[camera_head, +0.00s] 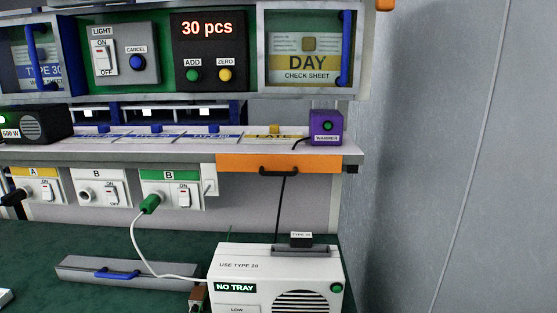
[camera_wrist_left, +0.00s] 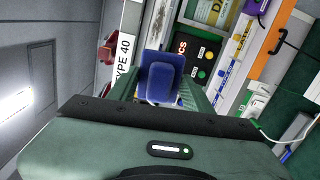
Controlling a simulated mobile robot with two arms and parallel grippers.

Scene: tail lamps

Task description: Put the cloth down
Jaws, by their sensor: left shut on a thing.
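My left gripper (camera_wrist_left: 160,94) shows only in the left wrist view, its green fingers on either side of a blue thing (camera_wrist_left: 163,77). No other cloth can be made out in either view. My right gripper is not in view.
A white machine (camera_head: 250,283) reading "NO TRAY" stands on the green bench top (camera_head: 190,241). A grey bar with a blue handle (camera_head: 118,274) lies left of it. A shelf (camera_head: 190,145) carries a purple box (camera_head: 326,127). A white cable (camera_head: 140,246) hangs from a green plug.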

